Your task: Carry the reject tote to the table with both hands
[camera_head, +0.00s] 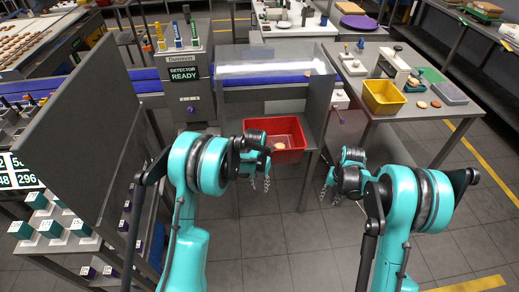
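The reject tote is a red open box (290,154) under the grey machine hood in the middle of the head view. A round tan biscuit (279,146) lies inside it. My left gripper (260,183) hangs in front of the tote's left part, and its arm hides some of the tote's left side. Its fingers look spread, with nothing seen between them. My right gripper (330,193) is to the right of the tote and lower in the picture, apart from it. Its fingers look spread and empty. The table (392,112) stands to the right.
A yellow bin (383,97), several biscuits, a grey device (450,93) and a white machine (394,65) stand on the table. A dark upright panel (85,135) and a rack with teal boxes (50,229) are at the left. The floor (283,240) between my arms is clear.

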